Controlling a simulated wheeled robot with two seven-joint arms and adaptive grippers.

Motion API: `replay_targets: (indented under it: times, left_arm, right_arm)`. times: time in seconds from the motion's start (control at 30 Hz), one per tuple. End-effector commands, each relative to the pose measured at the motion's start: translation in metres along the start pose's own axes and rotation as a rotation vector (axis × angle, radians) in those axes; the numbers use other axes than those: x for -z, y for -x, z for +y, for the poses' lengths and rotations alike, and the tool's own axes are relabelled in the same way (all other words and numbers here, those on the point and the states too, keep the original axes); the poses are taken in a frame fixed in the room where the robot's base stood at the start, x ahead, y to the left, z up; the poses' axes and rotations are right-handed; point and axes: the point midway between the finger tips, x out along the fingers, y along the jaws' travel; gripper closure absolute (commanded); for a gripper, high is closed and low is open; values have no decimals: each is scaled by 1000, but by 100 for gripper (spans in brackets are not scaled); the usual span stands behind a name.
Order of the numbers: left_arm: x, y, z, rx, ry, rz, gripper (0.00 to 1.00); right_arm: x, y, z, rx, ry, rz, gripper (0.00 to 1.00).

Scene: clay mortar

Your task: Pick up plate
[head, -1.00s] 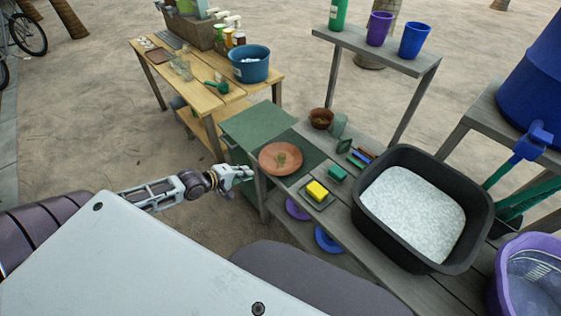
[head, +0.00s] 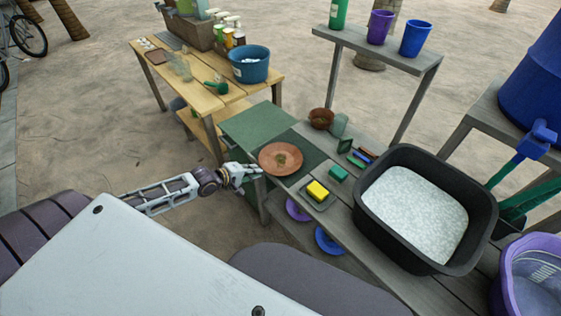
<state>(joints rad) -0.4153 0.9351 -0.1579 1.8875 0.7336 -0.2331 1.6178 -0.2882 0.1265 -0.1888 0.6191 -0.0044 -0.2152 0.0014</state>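A round terracotta-coloured plate (head: 270,166) lies flat on the green mat (head: 307,158) near the left end of the grey wooden bench. A small greenish-brown patch shows at its centre. My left gripper (head: 256,172) is at the plate's left edge, with its fingertips very close to the rim. I cannot tell whether they touch it, or how far the fingers are apart. The plate rests on the bench. My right gripper is not in view.
A yellow sponge (head: 317,190) and a green block (head: 338,173) lie right of the plate. A black tub (head: 372,243) of white material stands further right. A brown bowl (head: 321,117) is behind. A wooden table (head: 203,101) with a blue tub (head: 250,68) stands back left.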

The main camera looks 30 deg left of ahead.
Motion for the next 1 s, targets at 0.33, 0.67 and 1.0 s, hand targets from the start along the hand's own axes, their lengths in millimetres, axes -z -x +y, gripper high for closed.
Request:
replay_targets:
  times: [0.33,0.67,1.0]
  left_arm:
    - [0,-1,0,0,0,0,92]
    - [-1,-9,0,-1,0,0,92]
    - [-2,-28,2,0,0,0,92]
  right_arm:
    - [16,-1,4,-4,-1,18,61]
    - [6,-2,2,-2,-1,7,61]
    - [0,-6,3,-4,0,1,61]
